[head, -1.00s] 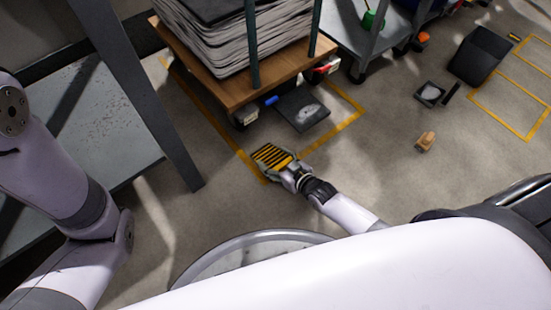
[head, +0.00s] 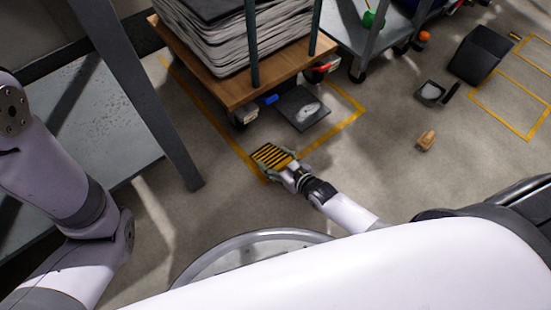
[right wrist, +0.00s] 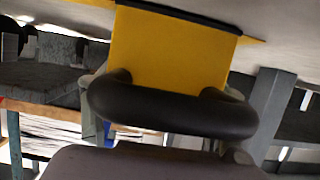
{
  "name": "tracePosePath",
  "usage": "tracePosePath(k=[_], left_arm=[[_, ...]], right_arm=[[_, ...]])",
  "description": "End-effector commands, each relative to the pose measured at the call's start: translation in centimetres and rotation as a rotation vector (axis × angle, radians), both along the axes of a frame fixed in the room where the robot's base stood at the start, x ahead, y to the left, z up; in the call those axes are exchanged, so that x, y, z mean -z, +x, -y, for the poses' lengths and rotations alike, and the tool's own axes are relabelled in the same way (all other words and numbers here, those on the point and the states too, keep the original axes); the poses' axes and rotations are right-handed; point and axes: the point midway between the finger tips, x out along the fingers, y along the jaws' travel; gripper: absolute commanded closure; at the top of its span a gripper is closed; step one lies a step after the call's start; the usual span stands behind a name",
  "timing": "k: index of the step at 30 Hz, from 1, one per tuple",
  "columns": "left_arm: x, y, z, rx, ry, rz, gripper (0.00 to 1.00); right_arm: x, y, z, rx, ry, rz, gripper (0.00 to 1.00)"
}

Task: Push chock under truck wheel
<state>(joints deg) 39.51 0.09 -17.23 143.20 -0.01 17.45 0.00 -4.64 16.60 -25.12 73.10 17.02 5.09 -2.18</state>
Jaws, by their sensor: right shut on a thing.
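The chock (head: 271,156) is a yellow wedge with black stripes, on the floor at the near corner of the yellow floor outline. My right gripper (head: 289,171) is at its lower right side and shut on it. In the right wrist view the chock's yellow face (right wrist: 175,50) and its thick black handle (right wrist: 172,108) fill the middle. The truck (head: 236,92) is a wooden platform stacked with grey sheets. Its near wheel (head: 244,117) is above and left of the chock, with a floor gap between. My left arm shows at the left, its gripper out of view.
A dark flat plate (head: 303,108) lies on the floor beside the truck. A grey metal table (head: 70,115) with a slanted leg (head: 150,110) stands left. A small brown block (head: 426,140) and a dark tray (head: 430,92) lie to the right. Floor between chock and block is clear.

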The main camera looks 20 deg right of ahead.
Motion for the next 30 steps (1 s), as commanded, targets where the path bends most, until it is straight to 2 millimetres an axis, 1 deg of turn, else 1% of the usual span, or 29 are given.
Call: tracePosePath(k=[4, 5, 6, 15, 26, 30], left_arm=[[0.1, 0.0, 0.0, 0.0, 0.001, 0.001, 0.6], [0.0, -0.1, 0.0, -0.001, 0.0, 0.002, 0.6], [0.0, -0.1, 0.0, -0.001, 0.0, 0.003, 0.6], [-0.1, -0.3, 0.0, -0.001, 0.0, 0.011, 0.6], [0.0, 0.0, -0.1, 0.001, -0.005, -0.001, 0.6], [0.0, 0.0, -0.1, 0.0, -0.004, 0.001, 0.6]], right_arm=[[0.0, 0.1, 0.0, 0.0, 0.002, 0.005, 0.8], [0.0, 0.1, 0.0, 0.0, 0.002, 0.005, 0.33], [0.0, 0.1, 0.0, 0.0, 0.002, 0.005, 0.31], [0.1, 0.0, 0.0, 0.0, 0.001, 0.002, 0.11], [0.2, -0.3, 0.1, 0.0, -0.001, -0.003, 0.1], [-0.2, -1.4, 0.5, 0.0, 0.0, -0.003, 0.1]])
